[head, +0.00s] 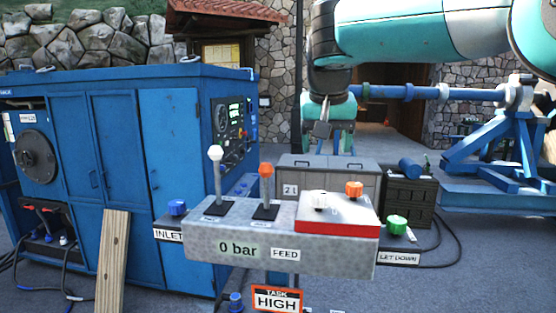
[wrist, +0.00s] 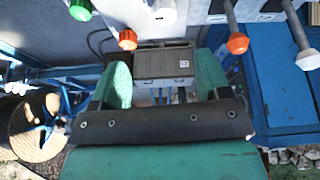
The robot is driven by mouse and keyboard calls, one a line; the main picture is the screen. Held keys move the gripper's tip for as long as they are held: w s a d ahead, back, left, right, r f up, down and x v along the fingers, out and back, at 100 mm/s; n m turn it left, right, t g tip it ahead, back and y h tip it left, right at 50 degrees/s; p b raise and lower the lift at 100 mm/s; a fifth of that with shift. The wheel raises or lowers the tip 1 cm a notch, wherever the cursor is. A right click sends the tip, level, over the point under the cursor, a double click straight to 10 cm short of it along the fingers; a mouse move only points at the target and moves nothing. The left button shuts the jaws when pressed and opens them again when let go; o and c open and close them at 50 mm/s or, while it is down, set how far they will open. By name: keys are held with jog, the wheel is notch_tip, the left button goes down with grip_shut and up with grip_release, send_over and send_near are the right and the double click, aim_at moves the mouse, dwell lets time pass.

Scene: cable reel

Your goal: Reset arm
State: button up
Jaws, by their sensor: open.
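My arm reaches in from the upper right of the head view and hangs bent, with my gripper (head: 329,128) pointing down above and behind the control panel (head: 230,248). In the wrist view my gripper (wrist: 163,76) has its two green fingers well apart, with nothing held between them. The panel carries a white-knobbed lever (head: 216,170) and an orange-knobbed lever (head: 266,185), both standing roughly upright. A red-edged box on the panel has a white knob (head: 319,201) and an orange knob (head: 354,189). My gripper appears apart from all of these.
A blue cabinet (head: 122,135) fills the left. A grey crate (head: 330,172) marked 21 stands behind the panel. A blue knob (head: 177,207) and a green knob (head: 396,224) flank the panel. A blue reel stand (head: 480,150) is at right. Wooden planks (head: 112,258) lean at left.

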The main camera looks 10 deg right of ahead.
jog(key=s+a+f+n+g+y+b, duration=0.1)
jog(key=s+f+n+y, duration=0.1)
jog(key=s+f, duration=0.4)
jog(key=s+f+n+g+y+b, duration=0.1)
jog(key=s+f+n, duration=0.3)
jog(key=s, duration=1.1)
jog(key=s+a+f+n+g+y+b, duration=0.1)
jog(key=s+f+n+g+y+b, duration=0.1)
jog(key=s+f, duration=0.7)
jog(key=shift+s+a+f+n+y, duration=0.3)
jog(key=shift+s+a+f+n, duration=0.1)
jog(key=shift+s+n, duration=0.4)
